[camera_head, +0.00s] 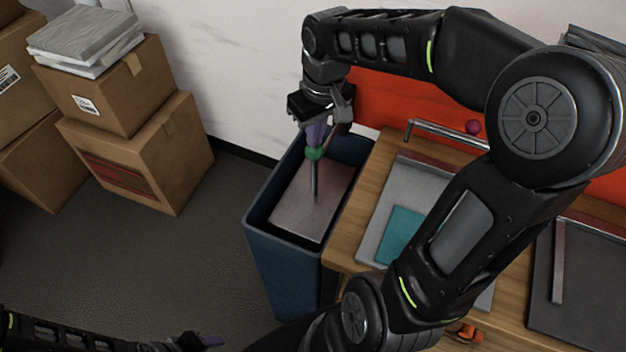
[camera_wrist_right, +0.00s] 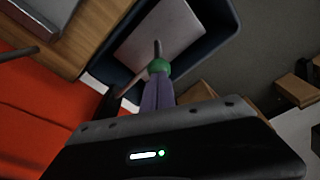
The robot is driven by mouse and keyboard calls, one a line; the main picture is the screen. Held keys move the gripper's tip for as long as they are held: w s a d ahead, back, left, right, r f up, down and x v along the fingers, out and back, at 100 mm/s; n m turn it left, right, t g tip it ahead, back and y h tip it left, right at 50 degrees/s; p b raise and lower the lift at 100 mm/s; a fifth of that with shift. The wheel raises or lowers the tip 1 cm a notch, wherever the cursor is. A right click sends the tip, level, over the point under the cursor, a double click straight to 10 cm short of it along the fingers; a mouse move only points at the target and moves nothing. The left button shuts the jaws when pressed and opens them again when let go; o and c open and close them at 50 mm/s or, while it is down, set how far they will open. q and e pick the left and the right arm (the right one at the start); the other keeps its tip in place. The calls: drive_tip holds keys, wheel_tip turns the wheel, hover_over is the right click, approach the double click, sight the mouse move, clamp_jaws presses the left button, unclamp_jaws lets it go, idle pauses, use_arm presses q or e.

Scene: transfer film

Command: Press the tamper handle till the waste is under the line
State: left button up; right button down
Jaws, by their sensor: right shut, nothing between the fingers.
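The tamper is a flat pinkish-grey plate (camera_head: 300,212) with a thin upright rod (camera_head: 315,182) and a green ball handle (camera_head: 314,153) on top. The plate lies inside the dark blue bin (camera_head: 285,275), below its rim. My right gripper (camera_head: 316,143) points down with its purple fingers shut and empty, tips at the top of the green ball. The wrist view shows the fingers (camera_wrist_right: 158,92) against the ball (camera_wrist_right: 158,66); whether they touch is hard to tell. Waste under the plate and any line are hidden. My left gripper (camera_head: 208,341) is at the bottom edge; its jaw state is unclear.
A wooden bench (camera_head: 345,240) stands right beside the bin, with a paper trimmer (camera_head: 375,245) and a teal sheet (camera_head: 400,235) on it. Cardboard boxes (camera_head: 155,150) are stacked at the left. The floor (camera_head: 190,260) between is clear.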

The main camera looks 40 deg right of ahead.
wheel_tip(320, 180, up, 9)
drive_tip(key=p, duration=0.6)
idle(0.7)
